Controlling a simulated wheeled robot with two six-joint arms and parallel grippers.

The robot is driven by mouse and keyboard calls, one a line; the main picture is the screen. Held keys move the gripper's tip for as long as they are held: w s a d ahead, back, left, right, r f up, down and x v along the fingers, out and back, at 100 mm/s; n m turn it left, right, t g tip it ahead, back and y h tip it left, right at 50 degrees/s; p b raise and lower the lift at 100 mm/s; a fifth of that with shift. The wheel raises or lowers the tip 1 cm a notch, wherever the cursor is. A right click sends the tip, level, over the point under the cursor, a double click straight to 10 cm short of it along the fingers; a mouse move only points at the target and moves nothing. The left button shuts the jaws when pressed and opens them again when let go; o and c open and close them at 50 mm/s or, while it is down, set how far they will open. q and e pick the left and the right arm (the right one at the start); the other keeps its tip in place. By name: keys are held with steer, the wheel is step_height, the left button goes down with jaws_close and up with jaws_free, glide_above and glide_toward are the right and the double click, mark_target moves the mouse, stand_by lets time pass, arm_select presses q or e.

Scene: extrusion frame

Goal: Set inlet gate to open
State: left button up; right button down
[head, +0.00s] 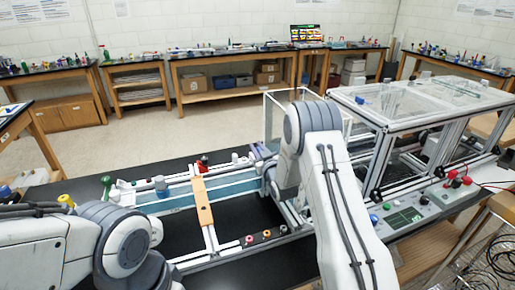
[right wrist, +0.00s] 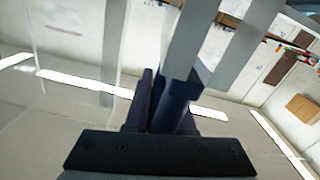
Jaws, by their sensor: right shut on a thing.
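My right gripper (right wrist: 164,98) shows in the right wrist view with its dark fingers close together, shut on a dark blue piece (right wrist: 182,88). Grey bars (right wrist: 188,42) rise just beyond that piece. In the head view my right arm reaches over the middle of the bench, and its gripper end (head: 262,154) is low beside the blue-grey rail, partly hidden by the arm. A clear upright panel (head: 275,112) stands behind my right arm. I cannot tell for sure which part is the inlet gate or how it is set. My left gripper is not in view.
A framed enclosure (head: 415,100) with clear panels stands at the right, above a control panel (head: 405,217) with buttons and red knobs. An orange-brown bar (head: 203,200) crosses the blue-grey rail (head: 170,203). A red part (head: 203,164) and a green knob (head: 106,183) stand nearby.

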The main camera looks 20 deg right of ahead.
steer(key=shift+d, duration=0.15)
stand_by(0.4)
step_height(320, 180, up, 5)
steer(key=shift+r+p, duration=0.1)
steer(key=shift+p, duration=0.4)
steer(key=c, duration=0.8)
jaws_free()
